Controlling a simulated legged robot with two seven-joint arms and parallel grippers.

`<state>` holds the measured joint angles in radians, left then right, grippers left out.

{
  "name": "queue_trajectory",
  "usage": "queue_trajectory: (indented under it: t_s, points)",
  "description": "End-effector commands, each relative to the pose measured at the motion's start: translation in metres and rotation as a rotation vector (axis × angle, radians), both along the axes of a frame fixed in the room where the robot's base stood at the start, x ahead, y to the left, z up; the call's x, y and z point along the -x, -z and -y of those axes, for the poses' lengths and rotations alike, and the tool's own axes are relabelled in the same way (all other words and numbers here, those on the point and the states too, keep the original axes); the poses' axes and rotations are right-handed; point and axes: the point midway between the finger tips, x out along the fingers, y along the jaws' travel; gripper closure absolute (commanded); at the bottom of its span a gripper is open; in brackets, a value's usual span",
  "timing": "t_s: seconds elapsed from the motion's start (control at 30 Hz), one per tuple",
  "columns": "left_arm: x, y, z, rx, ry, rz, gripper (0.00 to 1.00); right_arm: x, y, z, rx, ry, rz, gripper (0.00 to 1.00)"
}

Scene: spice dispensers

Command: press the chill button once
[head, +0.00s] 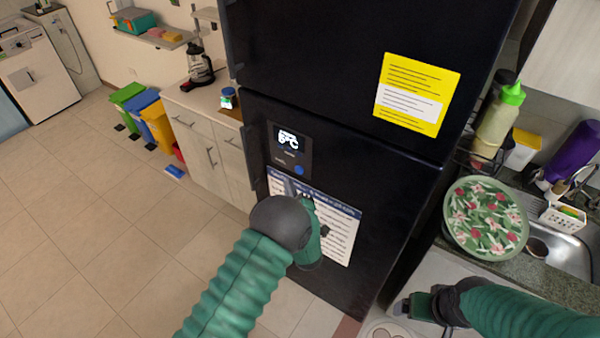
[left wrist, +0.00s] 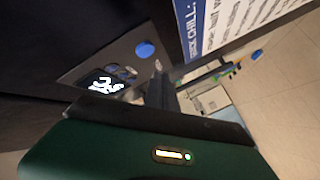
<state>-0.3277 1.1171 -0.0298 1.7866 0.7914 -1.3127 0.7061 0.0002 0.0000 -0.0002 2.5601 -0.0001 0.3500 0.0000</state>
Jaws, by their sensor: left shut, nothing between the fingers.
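The black fridge (head: 350,165) carries a dark control panel (head: 290,152) with a lit display (head: 289,140), whose reading looks like a temperature in °C. A round blue button (head: 299,170) sits low on the panel. In the left wrist view the blue button (left wrist: 145,50) stands clear, with the lit display (left wrist: 104,85) to its lower left. My left gripper (head: 292,188) is shut and empty, its tips just below the button in the head view. In the left wrist view its fingers (left wrist: 162,88) appear apart from the button. My right gripper (head: 418,307) is at the lower right, its jaws unclear.
A printed sheet headed "CHILL" (head: 345,235) is on the door below the panel, and a yellow note (head: 416,94) is higher up. A floral plate (head: 485,218), sauce bottle (head: 497,122) and sink (head: 575,250) are at right. The floor at left is open.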

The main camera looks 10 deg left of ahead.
Motion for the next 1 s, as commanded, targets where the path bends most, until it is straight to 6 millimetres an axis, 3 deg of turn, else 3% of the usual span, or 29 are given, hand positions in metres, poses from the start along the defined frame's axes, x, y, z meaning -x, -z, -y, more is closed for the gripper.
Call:
queue_trajectory:
  t_s: [0.1,0.3,1.0]
  points:
    - [-0.015,0.005,0.004,0.002,-0.002,0.002,1.00,0.000,0.014,0.000,0.000,0.000,0.000,0.12]
    - [-0.027,0.002,0.009,0.000,-0.001,-0.001,1.00,0.000,0.020,0.000,0.000,0.000,0.000,0.12]
    - [-0.028,0.000,0.010,-0.001,-0.001,-0.001,1.00,0.000,0.019,0.000,0.000,0.000,0.000,0.12]
